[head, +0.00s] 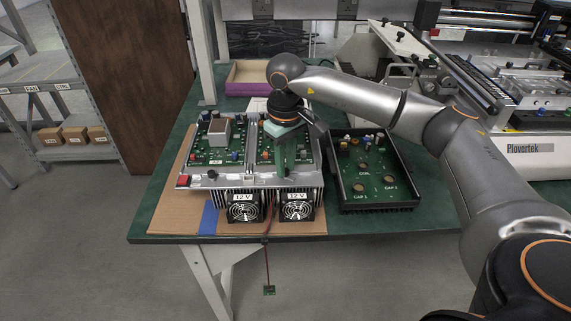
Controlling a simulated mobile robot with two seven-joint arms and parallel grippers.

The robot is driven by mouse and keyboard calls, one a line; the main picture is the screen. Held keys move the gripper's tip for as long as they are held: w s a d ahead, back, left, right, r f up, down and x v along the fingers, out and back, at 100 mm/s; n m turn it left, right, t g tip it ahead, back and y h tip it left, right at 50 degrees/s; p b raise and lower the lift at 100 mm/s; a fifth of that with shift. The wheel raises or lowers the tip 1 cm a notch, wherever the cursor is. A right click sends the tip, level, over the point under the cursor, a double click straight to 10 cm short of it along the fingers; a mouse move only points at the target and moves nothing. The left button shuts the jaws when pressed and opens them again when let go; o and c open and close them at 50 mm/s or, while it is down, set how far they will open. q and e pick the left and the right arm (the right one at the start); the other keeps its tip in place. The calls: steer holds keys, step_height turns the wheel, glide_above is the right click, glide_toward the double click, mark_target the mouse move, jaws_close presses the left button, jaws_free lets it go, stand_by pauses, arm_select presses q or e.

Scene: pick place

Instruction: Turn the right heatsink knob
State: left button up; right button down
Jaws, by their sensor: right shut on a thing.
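The heatsink unit (245,184) lies on a cardboard sheet on the green table, with two 12 V fans on its front face. A small dark left knob (213,175) sits on its front left top edge. My right gripper (284,170) points down over the front right part of the unit, where the right heatsink knob is. It is shut on that knob, which the fingers mostly hide. How far the knob is turned cannot be seen. My left gripper is out of view.
A black tray (376,207) with round parts stands close on the right. A wooden box (247,72) is behind the unit. A red cable with a small board (268,290) hangs off the table's front edge. A shelf with boxes (75,136) stands at far left.

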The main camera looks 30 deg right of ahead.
steer(key=shift+s+f+n, duration=0.1)
steer(key=shift+n, duration=1.7)
steer(key=c, duration=0.8)
jaws_free()
steer(key=shift+o, duration=0.2)
step_height(320, 180, up, 13)
steer(key=shift+f+p, duration=0.15)
steer(key=shift+p, duration=0.2)
